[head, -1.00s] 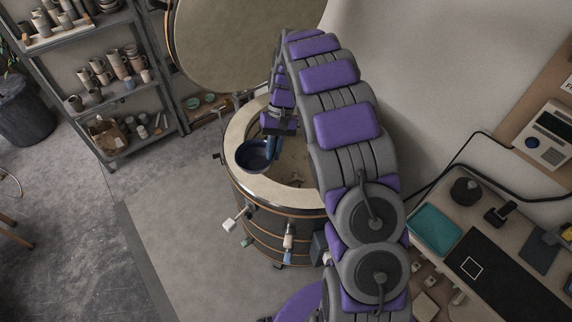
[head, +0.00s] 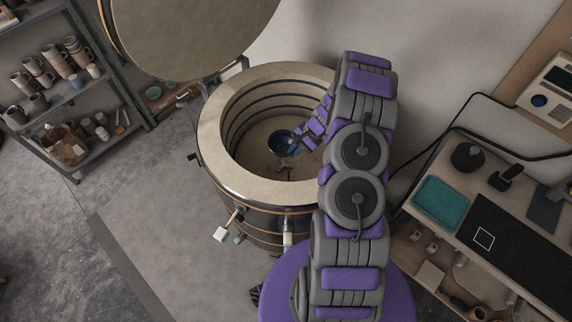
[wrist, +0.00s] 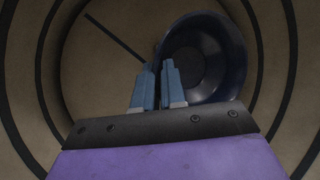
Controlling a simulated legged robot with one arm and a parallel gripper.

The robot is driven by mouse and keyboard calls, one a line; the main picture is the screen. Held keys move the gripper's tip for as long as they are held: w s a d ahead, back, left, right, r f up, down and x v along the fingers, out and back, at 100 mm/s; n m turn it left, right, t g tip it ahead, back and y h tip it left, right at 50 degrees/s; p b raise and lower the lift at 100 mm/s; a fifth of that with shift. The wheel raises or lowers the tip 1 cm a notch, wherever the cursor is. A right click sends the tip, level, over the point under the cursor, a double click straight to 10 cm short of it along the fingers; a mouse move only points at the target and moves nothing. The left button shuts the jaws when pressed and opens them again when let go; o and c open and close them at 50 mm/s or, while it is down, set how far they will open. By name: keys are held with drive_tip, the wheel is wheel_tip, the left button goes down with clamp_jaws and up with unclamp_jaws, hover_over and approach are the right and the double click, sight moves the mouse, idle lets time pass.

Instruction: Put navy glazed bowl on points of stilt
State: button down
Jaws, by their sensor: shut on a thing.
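The navy glazed bowl (head: 283,142) is low inside the round kiln (head: 222,112), and it also shows in the wrist view (wrist: 205,58). My gripper (wrist: 158,70) is shut on the bowl's near rim, with its blue fingertips close together. In the head view my gripper (head: 296,142) is small and at the bowl's right side. A pale stilt (head: 287,163) with arms lies on the kiln floor, just below the bowl in the picture. Whether the bowl touches it cannot be told.
The kiln's wide rim surrounds my arm, and its round lid (head: 190,30) stands open behind. A shelf of cups (head: 60,85) is at the left. A bench with a teal tray (head: 440,203) is at the right. Open floor lies at the front left.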

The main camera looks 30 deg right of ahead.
wheel_tip(320, 180, down, 10)
drive_tip(key=b, duration=0.2)
drive_tip(key=shift+s+b, duration=0.1)
drive_tip(key=shift+b, duration=0.25)
drive_tip(key=c, duration=1.2)
unclamp_jaws()
drive_tip(key=shift+r, duration=0.15)
